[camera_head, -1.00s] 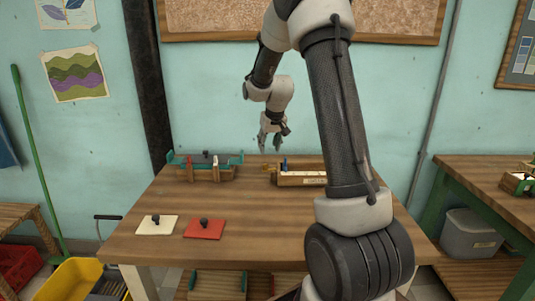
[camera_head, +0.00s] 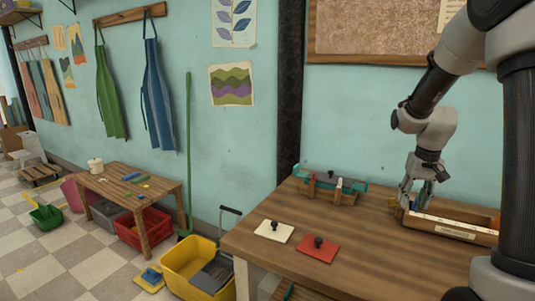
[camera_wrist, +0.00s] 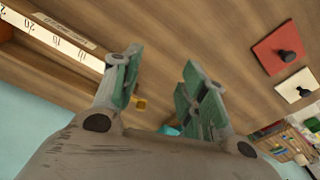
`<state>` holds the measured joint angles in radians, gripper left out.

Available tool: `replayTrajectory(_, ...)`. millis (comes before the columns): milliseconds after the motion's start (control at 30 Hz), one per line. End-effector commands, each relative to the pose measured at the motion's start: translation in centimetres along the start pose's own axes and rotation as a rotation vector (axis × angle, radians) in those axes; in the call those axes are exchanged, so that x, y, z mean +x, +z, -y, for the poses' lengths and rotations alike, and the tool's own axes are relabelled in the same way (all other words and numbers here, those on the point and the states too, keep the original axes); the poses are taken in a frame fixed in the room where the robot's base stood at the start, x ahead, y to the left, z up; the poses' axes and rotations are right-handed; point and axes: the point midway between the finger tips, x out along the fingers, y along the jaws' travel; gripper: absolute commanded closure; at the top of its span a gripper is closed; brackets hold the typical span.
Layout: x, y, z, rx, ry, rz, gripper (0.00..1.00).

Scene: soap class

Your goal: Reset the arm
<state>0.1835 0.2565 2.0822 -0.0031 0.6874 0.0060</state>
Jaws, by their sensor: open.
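My gripper (camera_head: 416,192) is open and empty, with its fingers pointing down over the wooden table (camera_head: 350,262). In the head view it overlaps the left end of a long wooden box (camera_head: 452,228); I cannot tell whether it touches. In the wrist view the two green-padded fingers (camera_wrist: 158,92) stand apart with bare tabletop between them. The box with its number scale (camera_wrist: 62,40) shows at the upper left there. My arm extends in from the right of the head view.
A wooden rack with teal parts (camera_head: 330,188) stands at the table's back left. A cream plate (camera_head: 274,231) and a red plate (camera_head: 317,249), each with a black knob, lie at the front left. A yellow mop bucket (camera_head: 190,268) stands on the floor beside the table.

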Motion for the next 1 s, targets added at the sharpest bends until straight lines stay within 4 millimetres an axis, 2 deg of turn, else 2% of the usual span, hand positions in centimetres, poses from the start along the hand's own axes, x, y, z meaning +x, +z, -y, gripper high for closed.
replayTrajectory(33, -1.6, 2.1, 0.4, -0.009, -0.001, 0.013, 0.57)
replayTrajectory(167, -5.2, 7.4, 1.1, -0.03, -0.004, 0.043, 0.57)
replayTrajectory(300, -9.0, 13.7, 2.0, -0.062, -0.008, 0.04, 0.57)
replayTrajectory(400, -11.2, 17.9, 2.4, -0.089, -0.012, 0.013, 0.57)
replayTrajectory(500, -12.8, 21.4, 2.8, -0.115, -0.019, -0.037, 0.57)
replayTrajectory(600, -14.0, 23.5, 3.0, -0.138, -0.027, -0.108, 0.57)
replayTrajectory(700, -15.1, 24.4, 3.3, -0.156, -0.036, -0.179, 0.57)
replayTrajectory(833, -16.5, 24.6, 3.5, -0.171, -0.046, -0.245, 0.57)
replayTrajectory(1000, -16.8, 24.6, 3.7, -0.18, -0.049, -0.259, 0.57)
